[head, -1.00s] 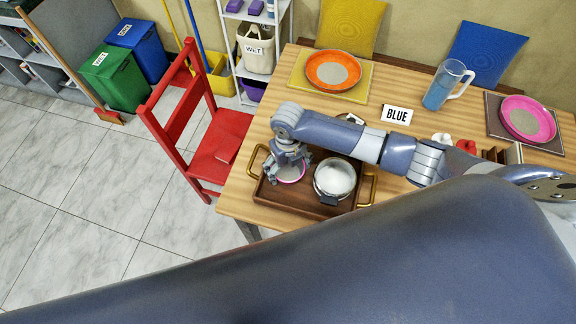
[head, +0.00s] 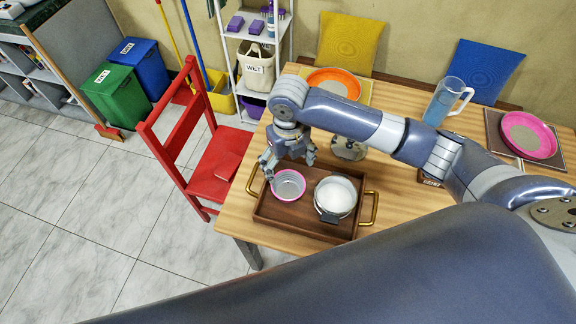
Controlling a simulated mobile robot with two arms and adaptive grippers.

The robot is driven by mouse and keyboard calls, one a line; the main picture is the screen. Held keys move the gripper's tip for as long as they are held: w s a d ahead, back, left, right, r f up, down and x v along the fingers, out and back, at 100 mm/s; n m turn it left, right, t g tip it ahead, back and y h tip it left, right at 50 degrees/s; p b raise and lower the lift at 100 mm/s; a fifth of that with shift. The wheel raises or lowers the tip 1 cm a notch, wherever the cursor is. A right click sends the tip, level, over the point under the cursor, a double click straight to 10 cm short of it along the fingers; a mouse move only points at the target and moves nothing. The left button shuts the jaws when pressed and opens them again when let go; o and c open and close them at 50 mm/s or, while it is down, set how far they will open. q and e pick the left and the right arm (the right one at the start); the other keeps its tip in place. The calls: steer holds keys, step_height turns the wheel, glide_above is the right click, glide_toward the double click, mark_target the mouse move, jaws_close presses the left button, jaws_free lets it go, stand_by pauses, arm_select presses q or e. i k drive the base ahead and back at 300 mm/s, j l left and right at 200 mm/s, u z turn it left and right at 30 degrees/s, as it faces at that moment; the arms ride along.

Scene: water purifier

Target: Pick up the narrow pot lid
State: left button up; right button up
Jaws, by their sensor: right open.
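My right gripper (head: 289,164) is open and empty, just above and behind a pink-rimmed round dish (head: 289,186) in the wooden tray (head: 296,229). A silver pot (head: 335,197) with pale contents and a dark handle stands in the tray, to the right of the dish. A grey, round, lid-like piece (head: 348,149) lies on the table behind the tray, partly hidden by my right arm. I cannot tell for sure whether it is the narrow pot lid. My left gripper is not in view.
The tray has brass handles on the left (head: 252,181) and right (head: 369,208). An orange plate (head: 334,82), a jug (head: 447,101) and a pink plate (head: 529,135) stand farther back on the table. A red chair (head: 212,163) stands close on the left.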

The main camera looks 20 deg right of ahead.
mark_target(347, 149)
steer(key=z, duration=1.15)
